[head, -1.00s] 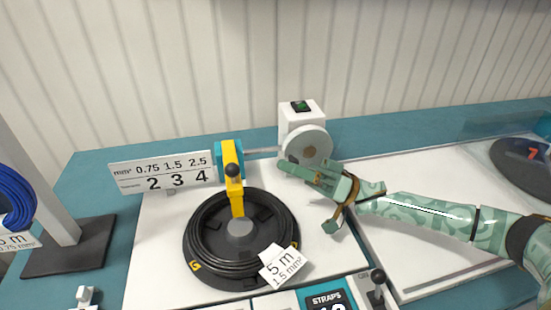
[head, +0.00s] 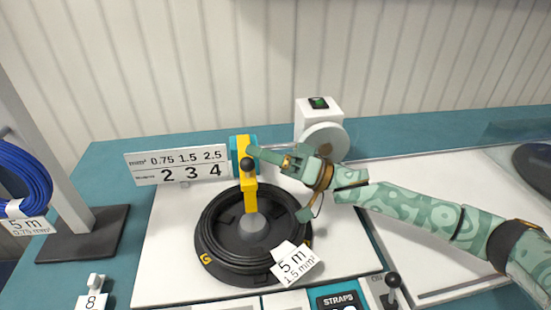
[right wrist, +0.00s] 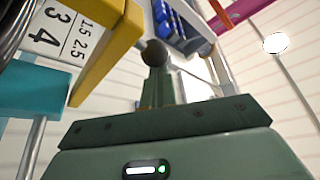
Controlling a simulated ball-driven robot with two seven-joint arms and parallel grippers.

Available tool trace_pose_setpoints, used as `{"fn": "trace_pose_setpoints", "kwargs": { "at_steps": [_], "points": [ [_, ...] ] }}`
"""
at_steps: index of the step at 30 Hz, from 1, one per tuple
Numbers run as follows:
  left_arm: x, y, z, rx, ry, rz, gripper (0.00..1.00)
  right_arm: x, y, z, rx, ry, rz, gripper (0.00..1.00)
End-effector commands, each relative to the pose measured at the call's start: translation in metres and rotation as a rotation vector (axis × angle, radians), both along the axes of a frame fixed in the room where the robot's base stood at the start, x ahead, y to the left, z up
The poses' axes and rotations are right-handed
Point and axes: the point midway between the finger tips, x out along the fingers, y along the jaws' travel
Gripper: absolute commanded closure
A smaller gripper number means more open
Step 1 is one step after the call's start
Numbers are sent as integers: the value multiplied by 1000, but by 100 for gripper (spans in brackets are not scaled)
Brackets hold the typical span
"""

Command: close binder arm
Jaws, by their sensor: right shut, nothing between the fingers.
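The yellow binder arm (head: 250,197) runs from a teal and yellow block (head: 236,150) down the picture towards the grey hub (head: 254,229) of the black cable coil (head: 211,236). Its black ball knob (head: 247,164) is near the top. My right gripper (head: 257,152) is shut and empty, its tips close to the knob and block; I cannot tell if they touch. In the right wrist view, the fingers (right wrist: 163,88) show with the dark ball knob (right wrist: 154,52) at their tips and the yellow part (right wrist: 112,45) to the left. My left gripper is not in view.
A white unit with a round disc (head: 325,139) stands behind my right gripper. A number sign (head: 177,166) is left of the block. A small lever (head: 393,282) stands at front right. A blue cable reel (head: 22,175) hangs at the left. The right white panel (head: 440,165) is mostly clear.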

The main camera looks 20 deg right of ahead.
Motion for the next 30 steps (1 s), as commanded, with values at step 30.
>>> {"fn": "trace_pose_setpoints", "kwargs": {
  "at_steps": [30],
  "points": [
    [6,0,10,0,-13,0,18,-13,-13,-22,-4,3,-1,100]
  ]
}}
